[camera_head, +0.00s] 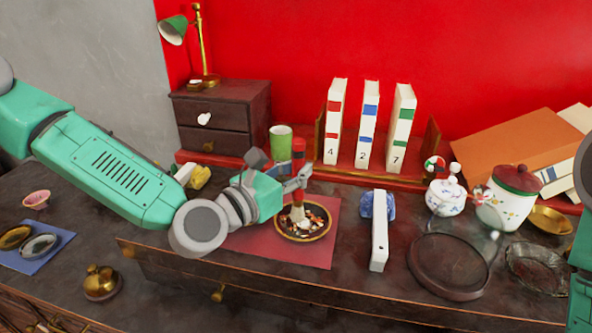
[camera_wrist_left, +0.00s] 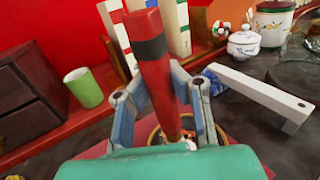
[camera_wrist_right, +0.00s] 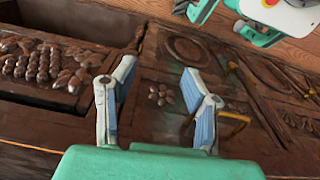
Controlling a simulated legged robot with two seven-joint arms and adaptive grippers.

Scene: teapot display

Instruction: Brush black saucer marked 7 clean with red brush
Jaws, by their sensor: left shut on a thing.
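The red brush (camera_head: 298,148) stands nearly upright in my left gripper (camera_head: 296,182), which is shut on its handle. Its pale bristles (camera_head: 297,213) are down at the dark saucer (camera_head: 328,230); I cannot tell how firmly they touch. The saucer has a gold rim, holds brown and pale debris, and lies on a red mat (camera_head: 316,259). No 7 is readable on it. In the left wrist view, the red handle (camera_wrist_left: 158,75) crosses between the fingers and hides most of the saucer. My right gripper (camera_wrist_right: 157,80) is open and empty above the carved wooden front.
A white bar-shaped object (camera_head: 379,235) lies right of the mat beside a blue-patterned piece (camera_head: 367,205). A green cup (camera_head: 281,142) and numbered white books (camera_head: 365,125) stand behind. A round dark glass-topped stand (camera_head: 448,270) is farther right. An open drawer (camera_head: 185,272) juts out in front.

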